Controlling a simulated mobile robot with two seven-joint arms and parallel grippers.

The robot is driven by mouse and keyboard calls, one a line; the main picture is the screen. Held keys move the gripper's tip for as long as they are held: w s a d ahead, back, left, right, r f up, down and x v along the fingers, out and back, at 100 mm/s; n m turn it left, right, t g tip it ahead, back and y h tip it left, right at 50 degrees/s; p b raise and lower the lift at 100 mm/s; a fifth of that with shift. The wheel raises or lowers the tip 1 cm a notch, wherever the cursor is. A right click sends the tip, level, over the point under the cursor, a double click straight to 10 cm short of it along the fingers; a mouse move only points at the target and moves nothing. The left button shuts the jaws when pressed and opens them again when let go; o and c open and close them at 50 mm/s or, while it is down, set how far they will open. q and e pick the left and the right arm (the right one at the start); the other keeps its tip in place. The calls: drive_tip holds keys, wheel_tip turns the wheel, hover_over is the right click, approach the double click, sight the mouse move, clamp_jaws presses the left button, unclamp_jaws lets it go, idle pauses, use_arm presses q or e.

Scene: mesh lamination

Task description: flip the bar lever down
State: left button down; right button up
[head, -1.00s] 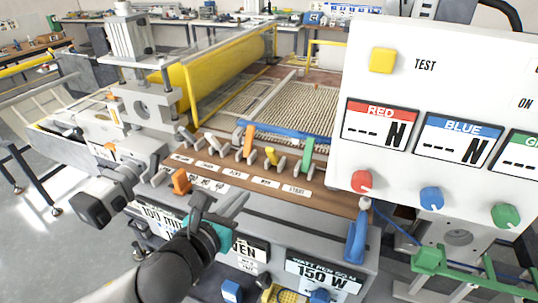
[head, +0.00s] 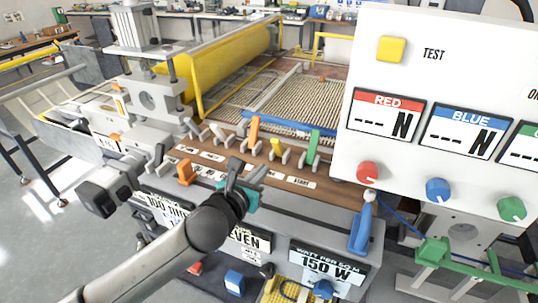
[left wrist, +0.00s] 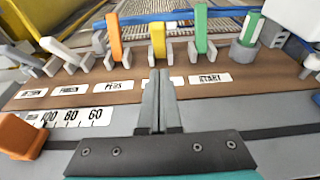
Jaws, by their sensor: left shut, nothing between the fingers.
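A row of levers stands on the brown panel (head: 290,195) of the machine. An orange lever (head: 254,132), a short yellow lever (head: 276,147) and a green lever (head: 313,146) stand roughly upright. In the left wrist view the yellow lever (left wrist: 157,40) is between the orange lever (left wrist: 114,38) and the green lever (left wrist: 201,30). My left gripper (head: 263,169) is shut and empty over the panel, on the near side of the yellow lever and apart from it. In the left wrist view its fingertips (left wrist: 155,73) partly hide the label below the yellow lever, so I cannot read it.
Grey levers (head: 218,133) lean to the left of the orange one. A white display box (head: 430,60) with coloured knobs stands at the right. An orange pointer (head: 186,172) sits at the panel's left front. A blue bar (head: 290,127) runs behind the levers.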

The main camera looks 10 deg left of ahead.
sight(275, 148)
use_arm(q)
drive_tip(key=shift+w+d+r, duration=0.15)
drive_tip(key=shift+w+r, duration=0.15)
drive_tip(key=shift+w, duration=0.5)
drive_tip(key=shift+w+d+r, duration=0.2)
drive_tip(key=shift+w+r, duration=0.05)
drive_tip(key=shift+w, duration=0.5)
drive_tip(key=shift+w+d+r, duration=0.15)
drive_tip(key=shift+w+r, duration=0.15)
drive_tip(key=shift+w, duration=0.5)
